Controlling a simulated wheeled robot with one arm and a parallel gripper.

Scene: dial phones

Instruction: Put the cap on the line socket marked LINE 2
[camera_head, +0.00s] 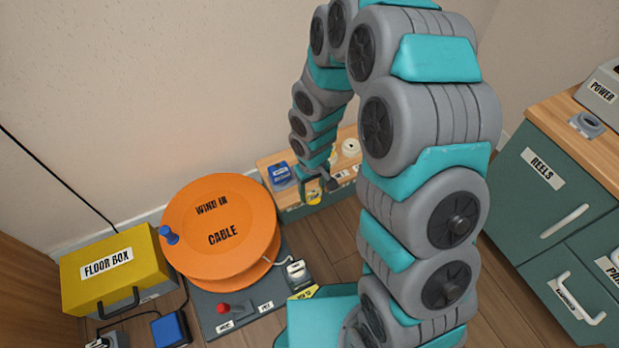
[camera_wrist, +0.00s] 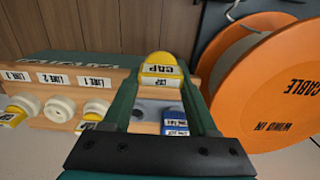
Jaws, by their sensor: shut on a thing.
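My gripper (camera_head: 314,188) is shut on a yellow cap (camera_wrist: 160,68) with a white CAP label. The cap is between the fingertips, in the air in front of the wooden ledge. The ledge carries labels LINE 1 (camera_wrist: 94,82), LINE 2 (camera_wrist: 55,78) and LINE 3 (camera_wrist: 15,75) in the wrist view. White round sockets stand by them; the one by LINE 2 (camera_wrist: 58,108) shows no cap. Yellow CAP-labelled pieces show near LINE 3 (camera_wrist: 12,115) and LINE 1 (camera_wrist: 88,120); I cannot tell how they sit. The held cap is apart from the sockets.
A blue labelled block (camera_head: 281,173) stands on the ledge beside my gripper. A large orange cable reel (camera_head: 220,230), a yellow floor box (camera_head: 115,268) and a red-knobbed lever (camera_head: 223,308) are at left. Green drawers (camera_head: 540,205) stand at right. Bare wooden floor lies between.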

